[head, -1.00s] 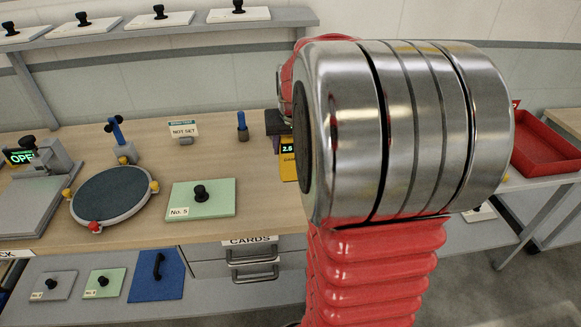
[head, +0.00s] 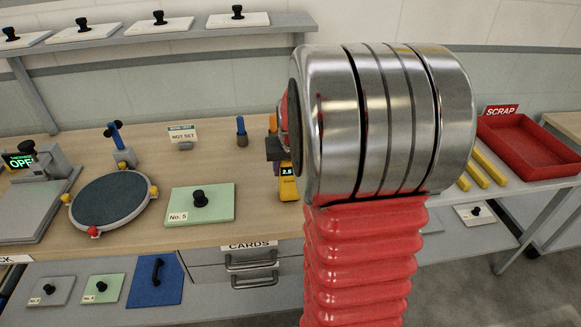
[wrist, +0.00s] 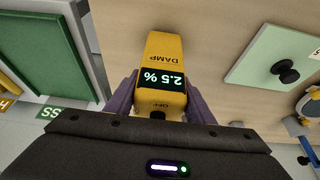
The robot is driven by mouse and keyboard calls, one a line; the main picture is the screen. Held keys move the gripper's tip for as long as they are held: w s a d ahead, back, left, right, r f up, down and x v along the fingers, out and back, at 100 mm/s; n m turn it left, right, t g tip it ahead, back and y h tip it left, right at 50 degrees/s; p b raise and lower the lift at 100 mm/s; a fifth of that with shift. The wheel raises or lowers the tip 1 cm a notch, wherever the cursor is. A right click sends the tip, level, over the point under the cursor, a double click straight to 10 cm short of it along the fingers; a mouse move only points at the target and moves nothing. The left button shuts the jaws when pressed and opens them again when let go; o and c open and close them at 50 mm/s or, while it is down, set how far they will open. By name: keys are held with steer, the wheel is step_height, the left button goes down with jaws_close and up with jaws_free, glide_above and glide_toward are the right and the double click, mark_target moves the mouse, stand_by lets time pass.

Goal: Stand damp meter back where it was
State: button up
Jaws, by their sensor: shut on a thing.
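The damp meter (head: 289,188) is a yellow handheld block with a dark screen reading 2.5. In the head view it is over the bench, right of the green No. 5 plate, partly behind my arm. In the wrist view the meter (wrist: 163,47) reads 2.5 % and lies between the purple fingers of my gripper (wrist: 161,98). My gripper is shut on it. In the head view my gripper (head: 281,165) is mostly hidden by my arm. I cannot tell whether the meter's far end touches the bench.
The green No. 5 plate (head: 217,206), a round dark disc (head: 110,202), a NOT SET sign (head: 183,134) and a blue-topped peg (head: 241,132) stand on the bench. Yellow bars (head: 488,168) and a red SCRAP tray (head: 517,121) are at right. Bench between plate and meter is clear.

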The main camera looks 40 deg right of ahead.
steer(key=o, duration=1.6)
steer(key=shift+c, duration=0.2)
steer(key=v, duration=1.2)
steer(key=shift+a, duration=0.2)
